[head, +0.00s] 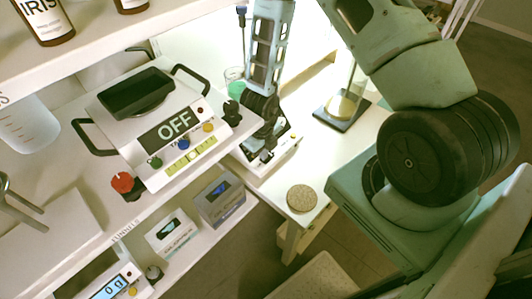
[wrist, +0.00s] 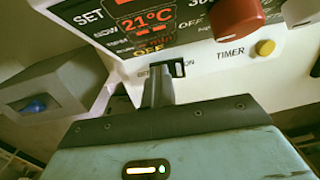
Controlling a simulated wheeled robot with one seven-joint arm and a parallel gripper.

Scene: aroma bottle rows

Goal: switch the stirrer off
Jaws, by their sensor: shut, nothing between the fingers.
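The stirrer looks like the white device (head: 282,152) standing on the low table, partly behind my gripper in the head view. Its panel fills the top of the wrist view, with a lit display (wrist: 150,22) reading "SET", "NOW", "21°C" and "OFF". A red knob (wrist: 237,18) and a yellow button (wrist: 265,47) by the word "TIMER" sit right of it. A small black rocker switch (wrist: 178,69) is below the display. My gripper (wrist: 157,88) is shut and empty, its fingertips just left of the switch; contact is unclear. The head view shows my gripper (head: 267,132) over the device.
Boxes (head: 222,200) stand on the shelf below. A round cork disc (head: 301,198) lies on the table's front. A grey box (wrist: 50,90) is left in the wrist view.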

